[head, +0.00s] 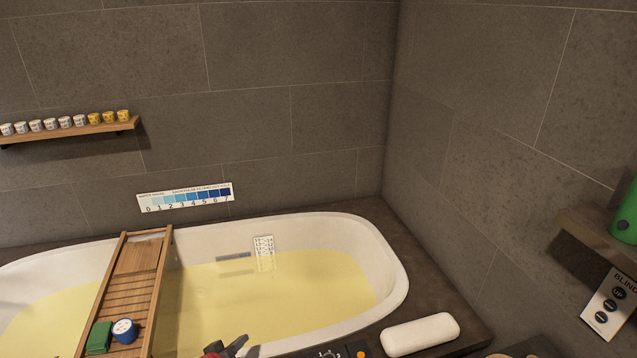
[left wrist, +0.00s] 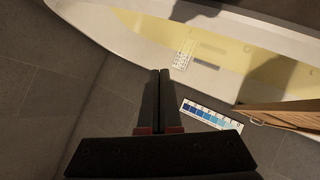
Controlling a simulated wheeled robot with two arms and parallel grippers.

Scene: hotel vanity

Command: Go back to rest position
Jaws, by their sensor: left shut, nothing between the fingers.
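My left gripper (head: 227,349) shows at the bottom edge of the head view, over the front side of the bathtub (head: 388,262). In the left wrist view, its two dark fingers (left wrist: 159,73) are pressed together with nothing between them. The tub (left wrist: 95,18) lies beyond the fingertips there, and no object touches them. Most of my left arm is out of the head view. My right gripper is not in view.
A wooden bath tray (head: 125,300) spans the tub of yellow water, bearing a green block (head: 99,338) and a blue-and-white round container (head: 124,331). A white bolster (head: 420,334) lies on the ledge. Cups stand on the left shelf (head: 70,133). The right shelf (head: 595,234) holds a green object (head: 625,215).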

